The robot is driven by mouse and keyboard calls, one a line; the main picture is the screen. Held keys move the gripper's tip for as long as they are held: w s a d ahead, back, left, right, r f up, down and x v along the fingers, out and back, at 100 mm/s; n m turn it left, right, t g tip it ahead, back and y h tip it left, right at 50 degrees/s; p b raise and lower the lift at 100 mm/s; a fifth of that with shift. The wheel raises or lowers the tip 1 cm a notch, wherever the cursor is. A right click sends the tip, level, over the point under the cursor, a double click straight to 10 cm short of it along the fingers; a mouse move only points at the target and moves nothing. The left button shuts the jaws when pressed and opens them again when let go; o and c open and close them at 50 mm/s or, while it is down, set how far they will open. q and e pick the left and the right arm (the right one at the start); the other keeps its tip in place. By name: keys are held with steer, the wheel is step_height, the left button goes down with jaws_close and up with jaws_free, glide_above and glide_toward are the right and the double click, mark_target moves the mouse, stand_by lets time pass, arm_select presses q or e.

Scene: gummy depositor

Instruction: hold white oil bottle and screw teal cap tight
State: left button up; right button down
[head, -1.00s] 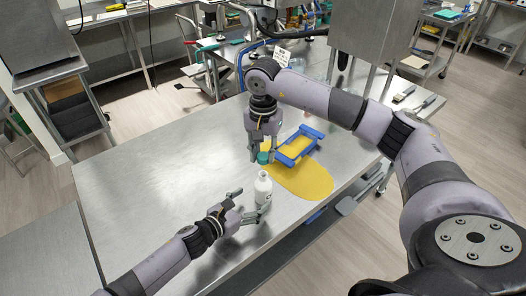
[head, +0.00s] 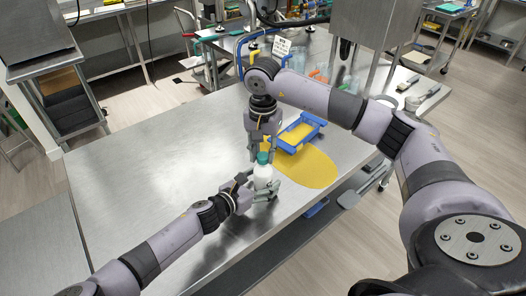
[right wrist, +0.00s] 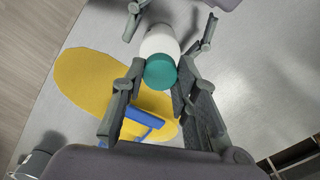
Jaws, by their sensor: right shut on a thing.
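The white bottle (head: 263,177) stands upright on the steel table. The teal cap (head: 263,157) is at its top; in the right wrist view the cap (right wrist: 160,71) covers the bottle's neck, so I cannot tell how far it is seated. My right gripper (head: 263,153) points down and is shut on the cap; its fingers flank the cap in the right wrist view. My left gripper (head: 262,190) is around the bottle's body from the side. Its fingers (right wrist: 170,27) are open, with a visible gap beside the bottle (right wrist: 160,40).
Clear cups and a small sign (head: 281,46) stand farther back. The table's left part (head: 150,150) is bare.

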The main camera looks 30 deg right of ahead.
mark_target(263, 155)
arm_select(q)
jaws_close()
stand_by(1.3)
stand_by(1.0)
arm_select(e)
steer(key=c, duration=1.8)
jaws_free()
steer(key=shift+c, duration=0.2)
jaws_close()
step_height(263, 155, up, 6)
steer(key=shift+r, duration=0.2)
